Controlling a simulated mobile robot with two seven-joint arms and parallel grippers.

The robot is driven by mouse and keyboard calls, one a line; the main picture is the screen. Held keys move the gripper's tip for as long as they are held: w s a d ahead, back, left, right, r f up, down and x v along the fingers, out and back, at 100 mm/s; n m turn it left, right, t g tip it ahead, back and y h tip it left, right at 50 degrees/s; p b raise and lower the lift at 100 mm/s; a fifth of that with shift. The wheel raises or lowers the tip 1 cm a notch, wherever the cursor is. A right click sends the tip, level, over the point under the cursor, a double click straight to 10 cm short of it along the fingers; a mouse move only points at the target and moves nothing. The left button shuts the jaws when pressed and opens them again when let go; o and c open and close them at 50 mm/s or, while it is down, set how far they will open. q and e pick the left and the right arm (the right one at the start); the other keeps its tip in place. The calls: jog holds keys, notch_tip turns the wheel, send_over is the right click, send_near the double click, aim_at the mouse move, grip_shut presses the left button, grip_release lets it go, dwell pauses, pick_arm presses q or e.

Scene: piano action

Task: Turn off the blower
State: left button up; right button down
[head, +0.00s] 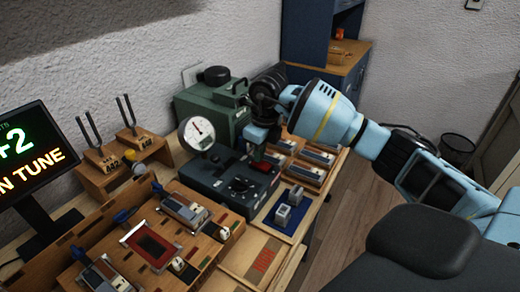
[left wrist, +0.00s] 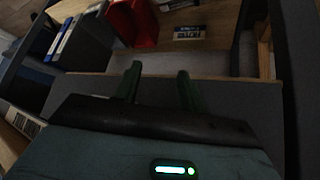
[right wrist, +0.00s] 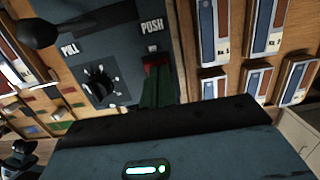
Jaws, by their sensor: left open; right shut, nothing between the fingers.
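A dark blue-grey control box (head: 225,180) stands mid-bench in the head view, with a round gauge (head: 199,133) on a post and a dial. In the right wrist view the box's top (right wrist: 118,45) shows PULL and PUSH labels, a black dial (right wrist: 98,84) and a small red switch (right wrist: 153,66). My right gripper (head: 256,146) is shut and empty, pointing down at the box's back right part. Its fingers (right wrist: 158,82) partly cover the red switch; contact cannot be told. A green machine (head: 210,108) stands behind. My left gripper (left wrist: 160,76) is open and empty, away from the box.
Tuning forks (head: 90,130) on wooden blocks and a monitor (head: 30,155) reading IN TUNE stand at left. A wooden tray (head: 262,255), a blue mat (head: 272,217) with grey blocks, and several piano parts (head: 317,157) lie close around the box.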

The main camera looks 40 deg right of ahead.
aim_at(267, 165)
jog(key=shift+f, duration=0.25)
pick_arm(q)
jog(key=shift+w+r, duration=0.1)
jog(key=shift+w, duration=0.05)
pick_arm(e)
jog(key=shift+s+d+r+p, duration=0.2)
jog(key=shift+s+d+p, duration=0.1)
jog(key=shift+s+p, duration=0.3)
pick_arm(q)
jog(key=shift+w+r, duration=0.45)
jog(key=shift+r, duration=0.05)
pick_arm(e)
jog(key=shift+s, duration=0.1)
pick_arm(q)
jog(key=shift+s, duration=0.3)
pick_arm(e)
notch_tip(267, 165, up, 8)
jog(key=shift+s+d+f, duration=0.15)
jog(key=shift+s, duration=0.3)
